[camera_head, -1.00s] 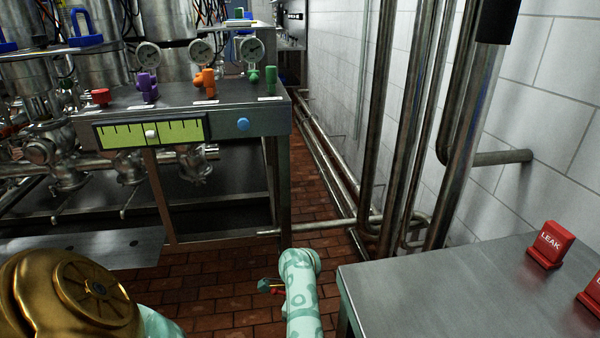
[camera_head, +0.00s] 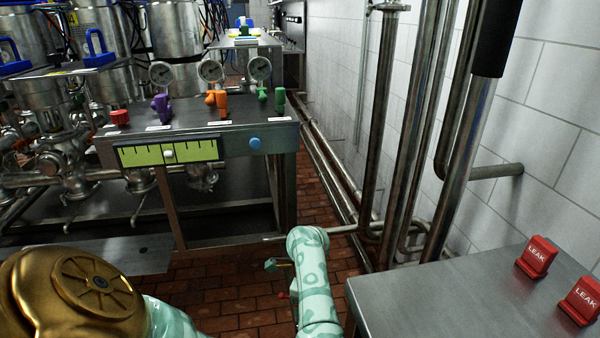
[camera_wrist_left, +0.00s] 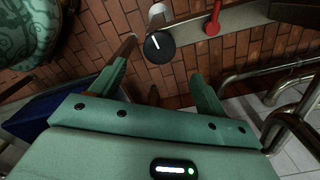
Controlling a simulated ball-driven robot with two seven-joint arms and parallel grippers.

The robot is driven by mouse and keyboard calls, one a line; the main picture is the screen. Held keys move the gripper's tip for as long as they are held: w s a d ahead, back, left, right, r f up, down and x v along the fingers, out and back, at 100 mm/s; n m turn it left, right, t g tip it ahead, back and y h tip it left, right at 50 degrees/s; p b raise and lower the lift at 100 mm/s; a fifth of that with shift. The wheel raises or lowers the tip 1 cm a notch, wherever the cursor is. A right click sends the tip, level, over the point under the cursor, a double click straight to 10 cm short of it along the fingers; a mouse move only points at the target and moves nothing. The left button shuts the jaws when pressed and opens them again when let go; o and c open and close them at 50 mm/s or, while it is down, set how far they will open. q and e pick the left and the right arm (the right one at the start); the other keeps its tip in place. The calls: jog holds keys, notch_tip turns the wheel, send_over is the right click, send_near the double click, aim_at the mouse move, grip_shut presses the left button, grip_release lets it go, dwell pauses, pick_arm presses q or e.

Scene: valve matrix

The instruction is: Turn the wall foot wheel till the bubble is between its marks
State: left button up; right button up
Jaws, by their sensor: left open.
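A yellow-green strip gauge with dark tick marks (camera_head: 142,156) is on the front of the steel bench, with a small white indicator (camera_head: 168,154) near its middle. I cannot tell if this is the bubble, or whether it lies between marks. In the left wrist view, a round black knob with a white line (camera_wrist_left: 159,47) shows just beyond my left gripper (camera_wrist_left: 162,62), whose two fingers stand apart and empty. I cannot tell if this knob is the foot wheel. In the head view my mint arm hides most of that gripper. My right gripper is not in view.
A red handle (camera_wrist_left: 212,20) is right of the black knob. The bench (camera_head: 255,128) carries coloured valves, gauges and a blue button (camera_head: 254,144). Vertical pipes (camera_head: 380,130) run along the white wall. A steel table (camera_head: 430,290) with red LEAK blocks (camera_head: 537,257) stands at lower right.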

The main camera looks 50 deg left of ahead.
pick_arm(q)
notch_tip(320, 180, up, 7)
jog(key=p, duration=0.2)
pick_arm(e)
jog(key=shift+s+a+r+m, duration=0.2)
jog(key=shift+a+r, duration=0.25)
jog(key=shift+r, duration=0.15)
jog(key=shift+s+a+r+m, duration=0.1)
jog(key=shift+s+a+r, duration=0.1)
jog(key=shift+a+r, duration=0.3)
pick_arm(q)
jog(key=shift+f, duration=0.1)
